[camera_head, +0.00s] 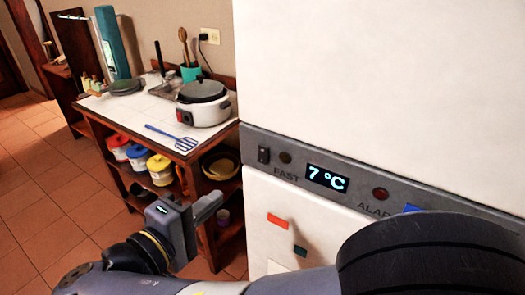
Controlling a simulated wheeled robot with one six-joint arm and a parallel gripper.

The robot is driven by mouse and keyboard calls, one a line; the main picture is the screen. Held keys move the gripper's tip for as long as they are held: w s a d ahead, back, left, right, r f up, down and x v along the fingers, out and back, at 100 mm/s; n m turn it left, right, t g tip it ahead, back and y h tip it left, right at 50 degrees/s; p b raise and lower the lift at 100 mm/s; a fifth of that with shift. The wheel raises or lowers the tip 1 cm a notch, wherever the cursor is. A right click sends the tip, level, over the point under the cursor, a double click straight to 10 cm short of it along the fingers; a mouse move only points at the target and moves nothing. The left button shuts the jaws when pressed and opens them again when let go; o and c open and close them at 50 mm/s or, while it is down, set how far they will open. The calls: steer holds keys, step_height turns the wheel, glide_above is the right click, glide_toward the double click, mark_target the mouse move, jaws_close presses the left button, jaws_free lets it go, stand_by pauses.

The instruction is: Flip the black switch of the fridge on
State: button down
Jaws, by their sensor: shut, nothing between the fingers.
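The white fridge (380,70) fills the right half of the head view, with a grey control strip (345,178) across its front. The small black switch (263,155) sits at the strip's left end, just left of a dark round lamp (285,157) above the word FAST. I cannot tell which way the switch is tipped. The display (327,178) on the strip reads 7 °C. My gripper (211,204) is shut and empty. In the picture it is below and left of the switch, apart from it, with its fingers pointing right.
A wooden shelf unit with a white top (110,108) stands left of the fridge, bearing a rice cooker (202,105) and a blue spatula (172,137). Jars (160,169) stand below. Red (277,220) and green (300,250) pieces are on the lower fridge front. My arm covers the bottom right.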

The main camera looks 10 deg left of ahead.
mark_target(262, 163)
steer(key=p+x, duration=0.1)
steer(key=x, duration=1.1)
steer(key=shift+w+d+p, duration=0.25)
steer(key=shift+p, duration=0.15)
steer(key=shift+w+d, duration=0.1)
steer(key=shift+w, duration=0.2)
steer(key=shift+f, duration=0.1)
steer(key=shift+w+f+b, duration=0.1)
steer(key=shift+b, duration=0.2)
